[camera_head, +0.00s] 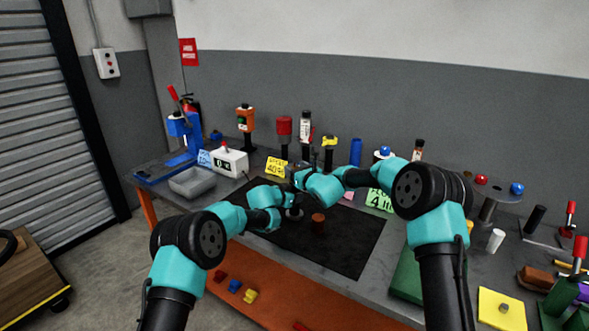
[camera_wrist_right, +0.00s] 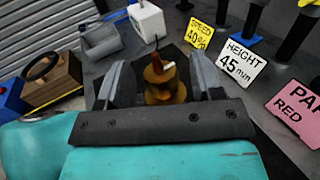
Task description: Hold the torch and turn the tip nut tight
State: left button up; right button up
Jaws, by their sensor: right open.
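My right gripper (camera_head: 293,180) is over the black mat in the head view. In the right wrist view my right gripper (camera_wrist_right: 160,82) is open, its two fingers on either side of a brass-orange stepped piece (camera_wrist_right: 163,88), probably the tip nut and torch end, with a thin dark tip upward. I cannot tell whether the fingers touch it. My left gripper (camera_head: 284,215) is just below the right one in the head view, beside a small grey round part (camera_head: 294,213). Its fingers are too small and dark to read. The torch body is not clearly visible.
A brown cylinder (camera_head: 318,223) stands on the black mat (camera_head: 345,245), right of the grippers. A grey tray (camera_head: 193,182) and white box (camera_head: 230,162) are to the left. Signs and several upright tools line the back. The mat's right part is free.

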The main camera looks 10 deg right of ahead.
jog(key=shift+w+a, duration=0.25)
jog(key=shift+w, duration=0.25)
jog(key=shift+c, duration=0.3)
jog(key=c, duration=0.9)
jog(key=shift+o, duration=0.2)
jog(key=shift+a+m+t+h, duration=0.1)
jog(key=shift+m+t+h, duration=0.4)
jog(key=shift+m+h, duration=0.7)
jog(key=shift+h, duration=0.8)
jog(key=o, duration=0.9)
jog(key=shift+s, duration=0.1)
